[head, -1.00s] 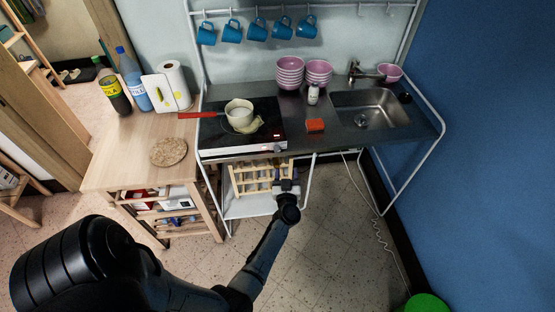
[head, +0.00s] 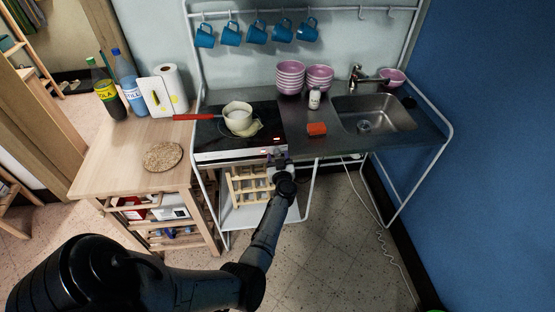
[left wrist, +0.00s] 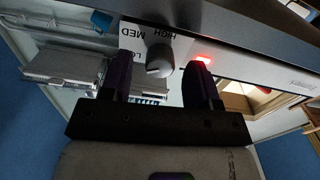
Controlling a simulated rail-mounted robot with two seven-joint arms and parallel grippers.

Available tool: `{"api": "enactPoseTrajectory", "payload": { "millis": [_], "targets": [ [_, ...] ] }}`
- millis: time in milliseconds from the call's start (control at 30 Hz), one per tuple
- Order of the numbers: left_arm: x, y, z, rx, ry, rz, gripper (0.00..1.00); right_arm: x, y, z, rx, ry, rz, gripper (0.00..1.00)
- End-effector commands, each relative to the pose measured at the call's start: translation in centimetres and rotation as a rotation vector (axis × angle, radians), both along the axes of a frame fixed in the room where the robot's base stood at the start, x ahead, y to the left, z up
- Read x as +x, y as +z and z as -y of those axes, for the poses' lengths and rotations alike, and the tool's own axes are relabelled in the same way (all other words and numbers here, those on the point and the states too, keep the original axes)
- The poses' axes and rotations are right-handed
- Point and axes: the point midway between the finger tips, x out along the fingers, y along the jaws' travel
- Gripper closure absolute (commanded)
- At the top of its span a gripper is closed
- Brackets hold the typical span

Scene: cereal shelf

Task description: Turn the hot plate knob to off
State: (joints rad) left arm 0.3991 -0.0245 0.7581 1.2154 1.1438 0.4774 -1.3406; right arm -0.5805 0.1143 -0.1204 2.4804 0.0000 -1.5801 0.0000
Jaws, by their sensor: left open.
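The hot plate (head: 210,142) is a black cooktop with a pale front panel, set on the counter of the metal kitchen unit. My left gripper (left wrist: 160,74) is open, with one dark purple finger on each side of the knob. Contact cannot be made out. In the head view my left gripper (head: 279,160) is at the panel's right end and hides the knob. My right gripper is not in view.
A wooden table (head: 120,160) adjoins on the left. A wooden rack (head: 248,187) is below.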

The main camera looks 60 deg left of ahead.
Motion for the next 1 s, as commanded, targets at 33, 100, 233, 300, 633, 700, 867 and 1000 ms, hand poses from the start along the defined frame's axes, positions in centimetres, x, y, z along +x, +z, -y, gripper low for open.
{"api": "enactPoseTrajectory", "payload": {
  "millis": [33, 100, 233, 300, 633, 700, 867, 1000],
  "targets": [
    [0.2, -0.3, -0.5, 0.000, 0.000, 0.001, 0.44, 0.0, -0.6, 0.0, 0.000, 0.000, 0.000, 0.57],
    [0.4, -0.2, -0.9, 0.000, -0.001, 0.000, 0.44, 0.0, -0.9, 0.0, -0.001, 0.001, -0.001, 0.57],
    [0.6, -0.1, -1.4, 0.000, 0.000, 0.000, 0.44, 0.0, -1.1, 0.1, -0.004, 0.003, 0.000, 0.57],
    [0.7, 0.0, -1.5, 0.000, 0.000, 0.000, 0.44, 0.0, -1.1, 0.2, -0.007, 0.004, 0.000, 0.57],
    [0.7, 0.0, -1.6, -0.001, -0.001, 0.000, 0.50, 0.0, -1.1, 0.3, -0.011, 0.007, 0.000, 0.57],
    [0.7, 0.0, -1.5, -0.001, -0.001, 0.000, 0.57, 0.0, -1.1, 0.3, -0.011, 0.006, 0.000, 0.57],
    [0.7, 0.0, -1.5, -0.001, -0.001, 0.000, 0.72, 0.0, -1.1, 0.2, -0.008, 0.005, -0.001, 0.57],
    [0.7, 0.0, -1.5, -0.001, -0.001, 0.000, 0.86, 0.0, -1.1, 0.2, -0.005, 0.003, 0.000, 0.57]
  ]
}}
